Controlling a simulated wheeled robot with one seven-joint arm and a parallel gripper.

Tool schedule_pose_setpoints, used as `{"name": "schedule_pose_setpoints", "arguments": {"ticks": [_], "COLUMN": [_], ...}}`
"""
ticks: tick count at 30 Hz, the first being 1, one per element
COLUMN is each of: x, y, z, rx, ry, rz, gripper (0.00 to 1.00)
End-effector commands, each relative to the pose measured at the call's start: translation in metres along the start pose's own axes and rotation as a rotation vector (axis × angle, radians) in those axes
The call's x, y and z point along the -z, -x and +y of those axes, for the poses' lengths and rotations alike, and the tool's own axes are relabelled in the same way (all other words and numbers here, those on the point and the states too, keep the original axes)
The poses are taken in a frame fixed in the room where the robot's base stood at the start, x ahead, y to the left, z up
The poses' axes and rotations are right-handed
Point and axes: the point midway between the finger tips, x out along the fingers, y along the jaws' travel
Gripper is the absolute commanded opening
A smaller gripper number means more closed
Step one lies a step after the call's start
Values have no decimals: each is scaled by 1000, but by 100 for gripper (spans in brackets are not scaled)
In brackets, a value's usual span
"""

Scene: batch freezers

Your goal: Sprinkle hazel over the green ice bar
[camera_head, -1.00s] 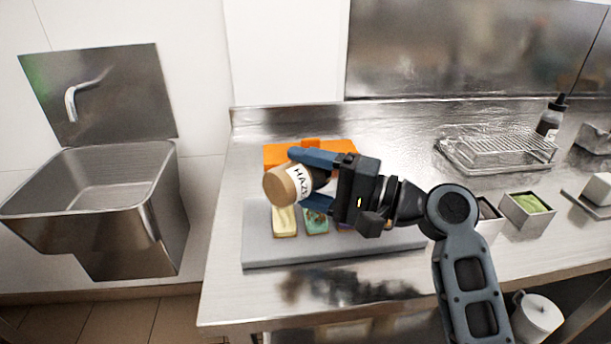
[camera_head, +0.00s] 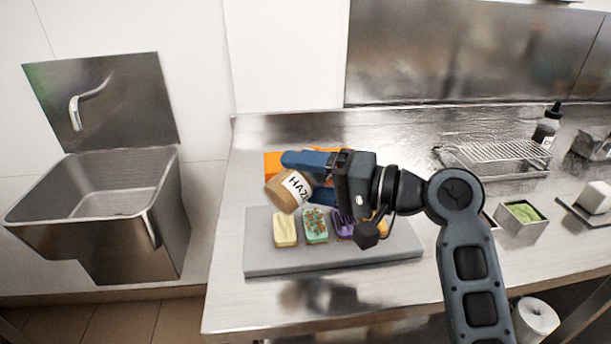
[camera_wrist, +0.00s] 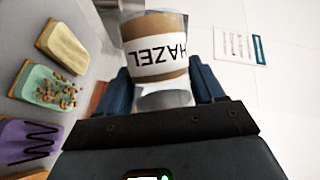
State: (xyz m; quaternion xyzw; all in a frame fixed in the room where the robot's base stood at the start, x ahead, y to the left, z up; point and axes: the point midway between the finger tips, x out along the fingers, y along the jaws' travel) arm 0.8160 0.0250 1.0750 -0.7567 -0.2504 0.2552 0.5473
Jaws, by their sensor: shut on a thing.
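My gripper (camera_head: 308,176) is shut on the hazel jar (camera_head: 287,192), a jar of brown contents with a white HAZEL label. The jar is tilted, held above the grey board and slightly behind the bars. The jar also shows between the fingers in the wrist view (camera_wrist: 158,50). The green ice bar (camera_head: 316,228) lies on the grey board (camera_head: 275,262), and brown bits are scattered on its top. It also shows in the wrist view (camera_wrist: 42,88) with brown bits on and around one end. Whether the jar's mouth is open cannot be seen.
A cream bar (camera_head: 285,230) lies left of the green bar and a purple bar (camera_head: 342,225) right of it. An orange item (camera_head: 272,165) is behind the board. A wire rack (camera_head: 490,155), a dark-capped bottle (camera_head: 547,126) and a green-filled tray (camera_head: 520,214) stand to the right.

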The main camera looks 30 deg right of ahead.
Motion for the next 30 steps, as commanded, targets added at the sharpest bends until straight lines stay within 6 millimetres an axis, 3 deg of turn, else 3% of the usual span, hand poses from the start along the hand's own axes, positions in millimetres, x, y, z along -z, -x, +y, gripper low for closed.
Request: {"name": "schedule_pose_setpoints", "arguments": {"ticks": [15, 30], "x": [7, 8], "y": [3, 3], "z": [-24, -28], "rx": [-111, -136], "ry": [270, 331], "rz": [1, 0], "gripper": [36, 36]}}
